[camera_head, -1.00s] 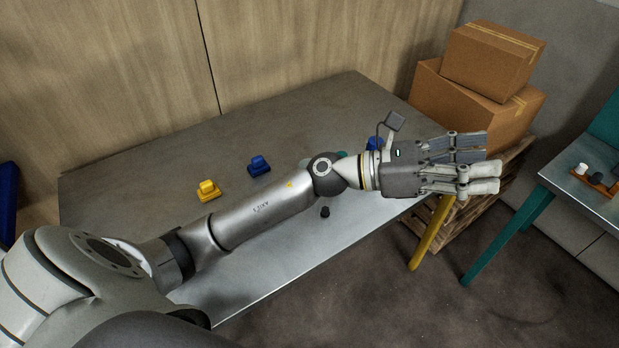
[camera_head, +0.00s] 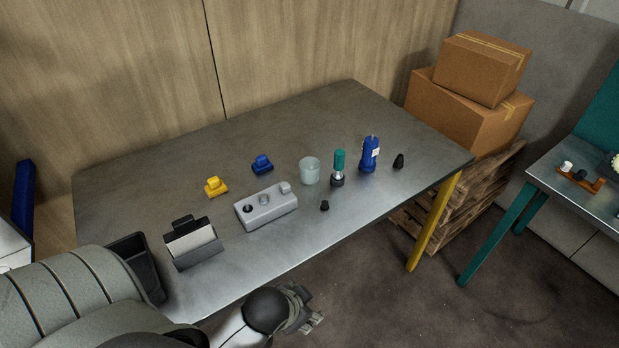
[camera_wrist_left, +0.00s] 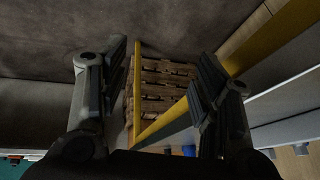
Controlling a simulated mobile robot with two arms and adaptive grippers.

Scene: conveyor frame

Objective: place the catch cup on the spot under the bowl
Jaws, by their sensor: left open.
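A translucent pale cup (camera_head: 309,172), likely the catch cup, stands upright on the grey metal table (camera_head: 350,110). No bowl and no marked spot under one can be made out. My left gripper (camera_head: 308,312) is low in front of the table's front edge, apart from the cup. In the left wrist view the two fingers of my left gripper (camera_wrist_left: 160,85) are spread with nothing between them but the background. My right gripper is not in view.
Around the cup are a grey block with holes (camera_head: 266,208), a teal-handled tool (camera_head: 339,167), a blue bottle (camera_head: 370,154), small black pieces, and yellow (camera_head: 215,187) and blue (camera_head: 262,164) parts. Boxes (camera_head: 470,105) on a pallet (camera_head: 475,185) stand right. A teal-legged table (camera_head: 560,185) is farther right.

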